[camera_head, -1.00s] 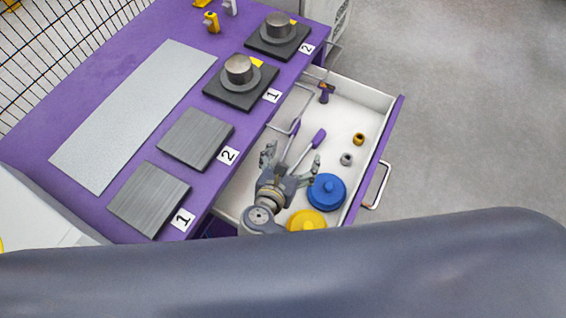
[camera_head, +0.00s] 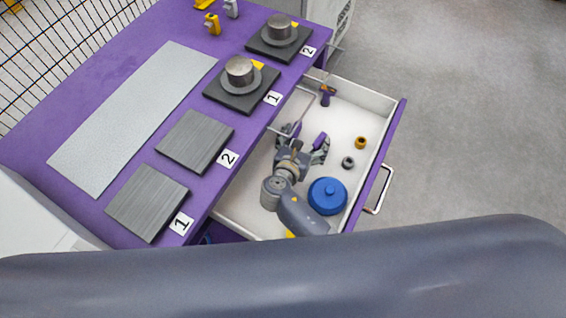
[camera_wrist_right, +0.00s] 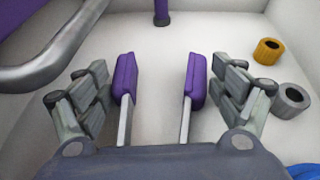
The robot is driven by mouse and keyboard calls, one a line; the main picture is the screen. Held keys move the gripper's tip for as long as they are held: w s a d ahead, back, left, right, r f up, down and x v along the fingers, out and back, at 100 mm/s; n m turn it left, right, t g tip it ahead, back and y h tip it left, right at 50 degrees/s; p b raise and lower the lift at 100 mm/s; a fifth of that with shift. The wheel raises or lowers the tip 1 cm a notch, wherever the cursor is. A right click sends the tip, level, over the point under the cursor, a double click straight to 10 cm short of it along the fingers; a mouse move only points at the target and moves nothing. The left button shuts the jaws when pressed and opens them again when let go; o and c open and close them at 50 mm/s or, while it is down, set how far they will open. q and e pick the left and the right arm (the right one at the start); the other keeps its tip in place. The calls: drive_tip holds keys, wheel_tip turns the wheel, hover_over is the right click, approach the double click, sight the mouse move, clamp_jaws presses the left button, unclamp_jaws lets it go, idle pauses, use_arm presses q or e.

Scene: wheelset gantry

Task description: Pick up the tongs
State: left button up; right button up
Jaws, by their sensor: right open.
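The tongs (camera_wrist_right: 194,82) have two purple handles and thin metal arms. In the right wrist view both handles stand between the fingers of my right gripper (camera_wrist_right: 160,100). The gripper is open, with a finger outside each handle; the left finger looks very close to its handle. In the head view my right gripper (camera_head: 303,145) is low over the open drawer, and a purple handle (camera_head: 320,140) shows between its fingers. The far part of the tongs is hidden under the gripper body. My left gripper does not show.
The white drawer (camera_head: 352,100) also holds a blue lidded disc (camera_head: 327,195), an orange ring (camera_head: 361,143), a grey ring (camera_head: 348,162) and a purple-handled tool (camera_head: 326,95). A metal rail (camera_wrist_right: 50,60) runs close on the left. The purple table (camera_head: 100,75) bears numbered plates.

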clamp_jaws()
idle(0.3)
drive_tip(key=shift+r, duration=0.1)
